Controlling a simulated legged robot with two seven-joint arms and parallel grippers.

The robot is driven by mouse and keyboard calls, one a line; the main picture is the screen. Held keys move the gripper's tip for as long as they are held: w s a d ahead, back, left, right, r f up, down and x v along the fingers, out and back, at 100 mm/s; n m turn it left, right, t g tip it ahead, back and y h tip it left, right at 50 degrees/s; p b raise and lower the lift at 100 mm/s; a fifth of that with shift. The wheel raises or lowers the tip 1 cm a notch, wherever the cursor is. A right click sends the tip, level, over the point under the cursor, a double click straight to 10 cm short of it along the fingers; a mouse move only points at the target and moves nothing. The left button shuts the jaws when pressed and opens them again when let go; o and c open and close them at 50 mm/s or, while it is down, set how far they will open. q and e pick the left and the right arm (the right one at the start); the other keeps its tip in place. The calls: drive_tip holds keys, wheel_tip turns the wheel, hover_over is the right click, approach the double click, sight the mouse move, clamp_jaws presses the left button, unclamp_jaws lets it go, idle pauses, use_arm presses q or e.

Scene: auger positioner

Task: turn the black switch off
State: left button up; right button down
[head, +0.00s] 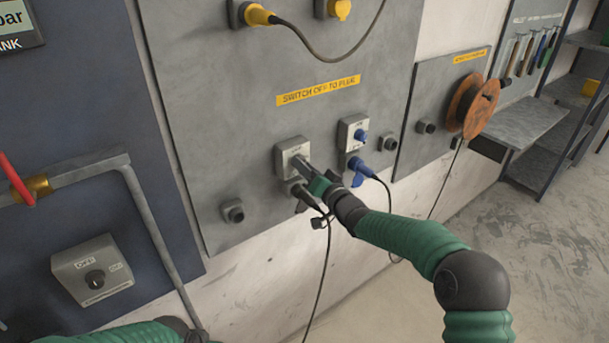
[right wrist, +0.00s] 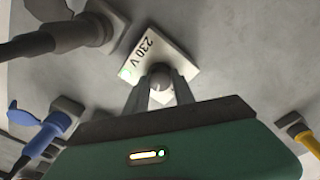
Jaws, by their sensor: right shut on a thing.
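The switch box (head: 289,148) is a light grey box on the large grey panel. It also shows in the right wrist view (right wrist: 150,52), tilted in the picture and marked "230 V". My right gripper (head: 303,164) reaches it from the lower right and covers its knob in the head view. In the right wrist view the two fingers of my right gripper (right wrist: 160,92) are closed around the rounded knob (right wrist: 160,80), one on each side. The knob's marks are hidden or too small to read. My left gripper is out of view; only part of my left arm shows at the bottom left.
A similar box with a blue knob (head: 361,136) stands to the right, above a blue plug (head: 361,170). A dark plug (head: 303,193) with a hanging cable is just below my gripper. A separate OFF/ON box (head: 92,271) is at lower left. Floor space is clear at right.

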drive_tip(key=n+b, duration=0.1)
drive_tip(key=n, duration=0.1)
drive_tip(key=f+n+b, duration=0.1)
drive_tip(key=b, duration=0.1)
drive_tip(key=shift+n, duration=0.4)
drive_tip(key=n+b, duration=0.1)
drive_tip(key=n, duration=0.1)
drive_tip(key=shift+n+y+b, duration=0.3)
drive_tip(key=shift+n+b, duration=0.1)
drive_tip(key=n+b, duration=0.2)
drive_tip(key=n, duration=0.1)
drive_tip(key=shift+n, duration=0.4)
drive_tip(key=shift+r+n+y+b, duration=0.1)
drive_tip(key=shift+n+y+b, duration=0.2)
drive_tip(key=shift+n+b, duration=0.85)
drive_tip(key=shift+n+p, duration=0.4)
drive_tip(key=shift+n, duration=0.25)
drive_tip(key=c, duration=1.3)
unclamp_jaws()
drive_tip(key=shift+o, duration=1.2)
drive_tip(key=shift+w+r, duration=0.1)
drive_tip(key=shift+w, duration=0.05)
